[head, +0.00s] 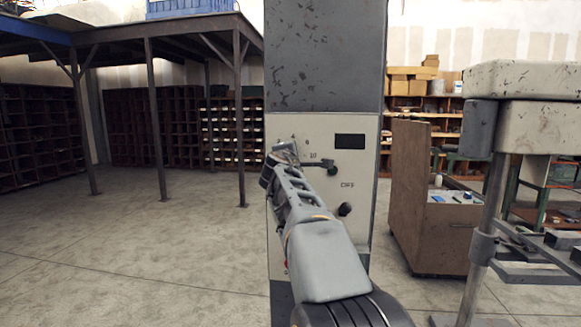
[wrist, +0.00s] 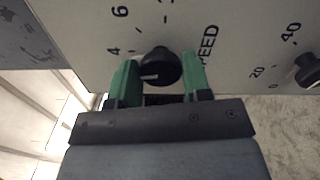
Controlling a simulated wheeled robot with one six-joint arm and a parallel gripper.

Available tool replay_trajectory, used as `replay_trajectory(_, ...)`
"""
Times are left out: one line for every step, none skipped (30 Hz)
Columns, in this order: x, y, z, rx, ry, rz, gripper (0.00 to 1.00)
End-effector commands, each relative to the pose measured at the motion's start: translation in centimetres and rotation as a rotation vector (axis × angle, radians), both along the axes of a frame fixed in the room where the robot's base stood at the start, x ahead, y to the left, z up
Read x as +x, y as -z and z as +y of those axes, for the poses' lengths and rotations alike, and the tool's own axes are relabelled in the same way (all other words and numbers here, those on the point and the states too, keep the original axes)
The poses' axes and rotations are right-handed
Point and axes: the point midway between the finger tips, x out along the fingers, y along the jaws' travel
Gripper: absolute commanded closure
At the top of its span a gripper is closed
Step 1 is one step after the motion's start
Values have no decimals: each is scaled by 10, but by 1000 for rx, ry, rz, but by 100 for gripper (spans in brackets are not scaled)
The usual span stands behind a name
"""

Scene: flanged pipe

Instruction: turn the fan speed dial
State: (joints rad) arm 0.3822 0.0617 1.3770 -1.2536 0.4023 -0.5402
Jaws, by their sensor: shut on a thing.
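The fan speed dial (wrist: 161,64) is a round black knob with a white pointer line, set on a pale panel beside the printed word "SPEED" and marks such as 4 and 6. In the wrist view its pointer points left, a little below the 4. My gripper (wrist: 159,78) has its two green fingers on either side of the dial and is shut on it. In the head view my gripper (head: 284,150) is at the upper left of the panel of a tall grey cabinet (head: 278,225). My gripper and arm hide the dial there.
A second black knob (wrist: 307,70) with a 0, 20, 40 scale is at the right in the wrist view. In the head view, the panel has a dark display (head: 350,141) and a lower black knob (head: 345,209). A brown cart (head: 440,235) stands to the right; open floor lies left.

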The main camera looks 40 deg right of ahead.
Motion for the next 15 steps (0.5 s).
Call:
replay_trajectory(0, 5, 0, 32, 0, -32, 79)
replay_trajectory(0, 5, 0, 51, 0, -52, 79)
replay_trajectory(0, 5, 0, 79, 0, -77, 79)
replay_trajectory(0, 5, 0, 100, 0, -97, 79)
replay_trajectory(0, 5, 0, 119, 1, -117, 79)
replay_trajectory(0, 5, 0, 148, 0, -143, 79)
replay_trajectory(0, 5, 0, 168, 0, -162, 79)
replay_trajectory(0, 5, 0, 189, 0, -183, 79)
replay_trajectory(0, 6, 0, 217, 0, -209, 79)
replay_trajectory(0, 6, 0, 237, 0, -228, 79)
replay_trajectory(0, 6, 0, 257, 0, -248, 79)
replay_trajectory(0, 6, 0, 285, 1, -274, 79)
replay_trajectory(0, 6, 0, 306, 1, -294, 79)
replay_trajectory(0, 6, 0, 326, 1, -313, 79)
replay_trajectory(0, 6, 0, 353, 0, -339, 79)
